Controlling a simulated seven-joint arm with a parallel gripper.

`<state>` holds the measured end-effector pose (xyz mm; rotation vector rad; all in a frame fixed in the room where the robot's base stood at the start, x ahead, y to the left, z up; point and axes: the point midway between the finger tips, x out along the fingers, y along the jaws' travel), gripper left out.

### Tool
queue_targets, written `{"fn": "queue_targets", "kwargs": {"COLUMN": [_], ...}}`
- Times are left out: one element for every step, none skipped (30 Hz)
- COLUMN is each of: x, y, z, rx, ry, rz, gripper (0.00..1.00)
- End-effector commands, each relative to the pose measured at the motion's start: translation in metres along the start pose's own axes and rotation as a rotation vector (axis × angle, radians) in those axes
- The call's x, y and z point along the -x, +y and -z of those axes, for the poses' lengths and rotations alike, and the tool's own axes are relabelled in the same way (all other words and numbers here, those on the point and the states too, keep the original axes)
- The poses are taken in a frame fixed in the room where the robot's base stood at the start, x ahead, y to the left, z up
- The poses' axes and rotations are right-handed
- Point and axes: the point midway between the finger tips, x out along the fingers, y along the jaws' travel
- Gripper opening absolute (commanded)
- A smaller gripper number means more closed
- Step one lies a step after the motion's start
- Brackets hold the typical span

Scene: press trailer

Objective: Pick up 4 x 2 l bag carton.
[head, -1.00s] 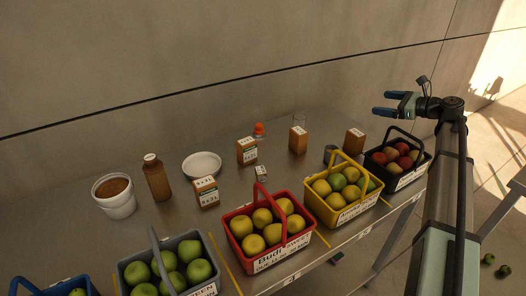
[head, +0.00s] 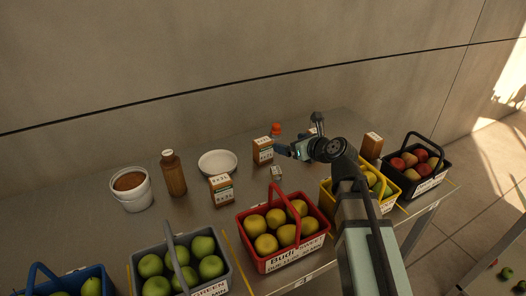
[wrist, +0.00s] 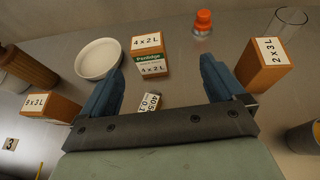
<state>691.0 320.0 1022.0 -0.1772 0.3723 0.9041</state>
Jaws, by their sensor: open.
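The 4 x 2 L carton (wrist: 150,55) is a brown box with a white top label and a green "Pomlodge"-like band. In the wrist view it stands upright, ahead of and between my gripper's fingers. In the head view this carton (head: 263,151) stands behind the small white tag block, just left of my gripper. My gripper (wrist: 162,85) is open and empty, with blue fingers apart; it also shows in the head view (head: 283,151). The carton is apart from the fingers as far as I can see.
A small labelled block (wrist: 152,100) lies between my fingers. A white bowl (wrist: 98,59), an orange-capped bottle (wrist: 202,25) and a clear glass (wrist: 287,22) stand nearby. Fruit baskets (head: 283,232) line the front.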

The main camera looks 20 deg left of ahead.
Motion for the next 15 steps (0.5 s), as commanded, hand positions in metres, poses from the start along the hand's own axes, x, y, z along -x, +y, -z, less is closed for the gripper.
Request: {"fn": "queue_targets", "kwargs": {"x": [0.002, 0.002, 0.002, 0.001, 0.001, 0.000, 0.000, -0.002, -0.004, -0.006, -0.009, -0.013, -0.016, -0.020, -0.026], "y": [0.013, 0.017, 0.021, 0.024, 0.026, 0.028, 0.028, 0.028, 0.028, 0.028, 0.027, 0.027, 0.026, 0.026, 0.026], "z": [0.005, 0.007, 0.008, 0.009, 0.009, 0.009, 0.010, 0.010, 0.009, 0.009, 0.009, 0.008, 0.008, 0.008, 0.008], "rx": [-0.002, -0.003, -0.004, -0.006, -0.006, -0.007, -0.007, -0.007, -0.008, -0.008, -0.008, -0.008, -0.008, -0.008, -0.007], "ry": [0.000, -0.001, -0.002, -0.003, -0.004, -0.005, -0.005, -0.005, -0.006, -0.006, -0.006, -0.006, -0.005, -0.005, -0.004], "rz": [0.007, 0.013, 0.020, 0.024, 0.026, 0.029, 0.030, 0.032, 0.033, 0.033, 0.033, 0.033, 0.033, 0.032, 0.031], "gripper": [0.96, 0.96, 0.96, 0.96, 0.96, 0.96, 0.96, 0.96, 0.96, 0.96, 0.96, 0.96, 0.96, 0.96, 0.96]}}
